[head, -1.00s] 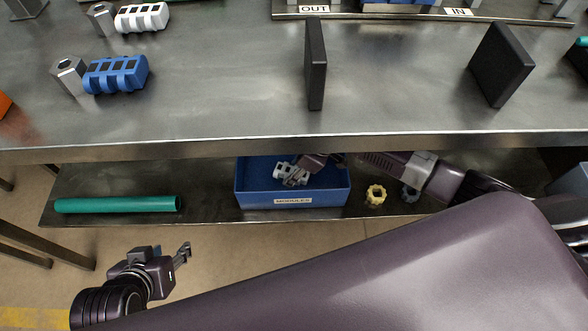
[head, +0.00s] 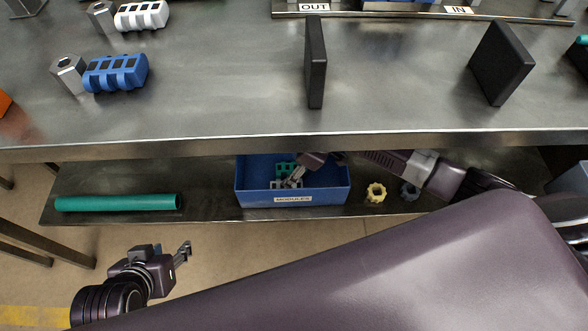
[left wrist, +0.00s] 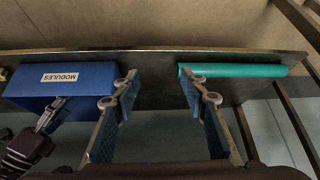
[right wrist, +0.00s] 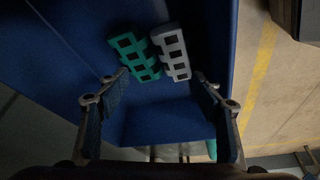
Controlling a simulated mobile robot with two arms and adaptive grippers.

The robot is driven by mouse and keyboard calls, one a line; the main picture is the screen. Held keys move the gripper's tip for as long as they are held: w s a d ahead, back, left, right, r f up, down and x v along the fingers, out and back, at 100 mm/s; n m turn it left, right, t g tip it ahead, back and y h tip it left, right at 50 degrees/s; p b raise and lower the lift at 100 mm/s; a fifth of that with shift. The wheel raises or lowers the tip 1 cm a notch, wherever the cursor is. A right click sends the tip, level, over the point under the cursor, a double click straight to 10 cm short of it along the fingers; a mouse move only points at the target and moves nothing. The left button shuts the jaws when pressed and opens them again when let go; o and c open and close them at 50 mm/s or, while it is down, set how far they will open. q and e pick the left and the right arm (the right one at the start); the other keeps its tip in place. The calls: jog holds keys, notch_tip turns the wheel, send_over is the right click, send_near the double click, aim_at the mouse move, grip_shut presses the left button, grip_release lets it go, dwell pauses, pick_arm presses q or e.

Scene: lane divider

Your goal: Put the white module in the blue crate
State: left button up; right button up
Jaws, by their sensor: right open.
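The blue crate (head: 245,195), labelled MODULES, sits on the lower shelf. In the right wrist view, a white module (right wrist: 175,57) lies inside the blue crate (right wrist: 165,120), right beside a green module (right wrist: 128,58). My right gripper (head: 291,181) is open over the crate, with both modules beyond its parted fingers (right wrist: 158,92) and nothing between them. In the head view the gripper partly hides the modules. My left gripper (head: 184,254) is open and empty, away from the crate, in front of the shelf; its fingers show apart in the left wrist view (left wrist: 159,82).
Another white module (head: 140,16) and a blue module (head: 116,73) lie on the tabletop near metal hex parts. Black upright plates (head: 315,62) stand there too. A green tube (head: 118,203) and a yellow ring (head: 375,192) lie on the shelf beside the crate.

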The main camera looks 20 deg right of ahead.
jog(key=p+v, duration=0.1)
jog(key=v, duration=0.2)
jog(key=shift+p+v, duration=1.35)
jog(key=shift+v, duration=3.05)
jog(key=s+a+f+m, duration=0.2)
jog(key=s+a, duration=0.5)
jog(key=s, duration=0.1)
pick_arm(q)
jog(key=s+a+f+g, duration=0.1)
jog(key=s+f+g, duration=0.2)
jog(key=s, duration=0.2)
jog(key=shift+s+a+y, duration=0.2)
jog(key=shift+a+y, duration=0.15)
jog(key=shift+y, duration=0.05)
pick_arm(e)
jog(key=s+d+f+m+h, duration=0.1)
jog(key=s+d+m+h, duration=0.2)
jog(key=s+d+m, duration=0.3)
jog(key=s+d, duration=0.2)
jog(key=s, duration=0.3)
jog(key=shift+s+d+f+t, duration=0.2)
jog(key=shift+s+f+t, duration=0.1)
jog(key=shift+s+f, duration=0.05)
pick_arm(q)
jog(key=shift+f, duration=0.1)
pick_arm(e)
jog(key=shift+f, duration=0.1)
